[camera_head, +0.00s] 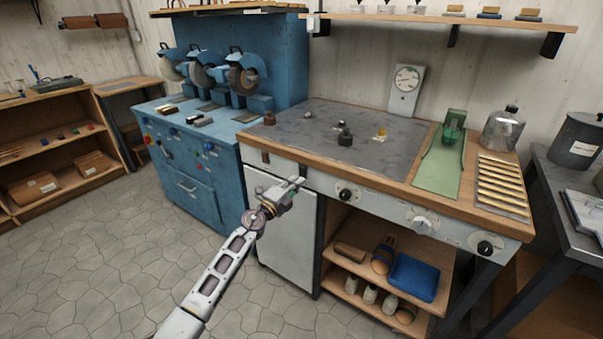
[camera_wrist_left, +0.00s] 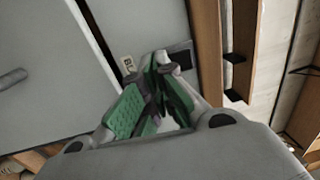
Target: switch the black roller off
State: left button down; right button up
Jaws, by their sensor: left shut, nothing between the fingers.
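My left gripper (camera_head: 297,181) is shut and empty, in front of the left part of the bench's front panel. In the left wrist view its fingertips (camera_wrist_left: 160,62) are together beside a small white label (camera_wrist_left: 128,64) that reads "BL", the rest hidden, and a dark square piece (camera_wrist_left: 181,59). I cannot tell if they touch. The blue machine (camera_head: 190,175) at the left carries several wheels (camera_head: 243,76) and has coloured knobs on its front. I cannot tell which part is the black roller or whether it turns. My right gripper is not in view.
The bench (camera_head: 300,145) has a grey top with small weights, black knobs (camera_head: 345,195) and a pale dial (camera_head: 421,225) on its front. A white cabinet door (camera_head: 285,240) is below my gripper. The tiled floor at left is clear.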

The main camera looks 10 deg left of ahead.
pick_arm(q)
jog(key=p+v, duration=0.1)
jog(key=v, duration=0.5)
jog(key=shift+s+r+p, duration=0.25)
jog(key=shift+r+p, duration=0.05)
jog(key=shift+r, duration=0.05)
jog(key=shift+a, duration=0.1)
dwell(0.5)
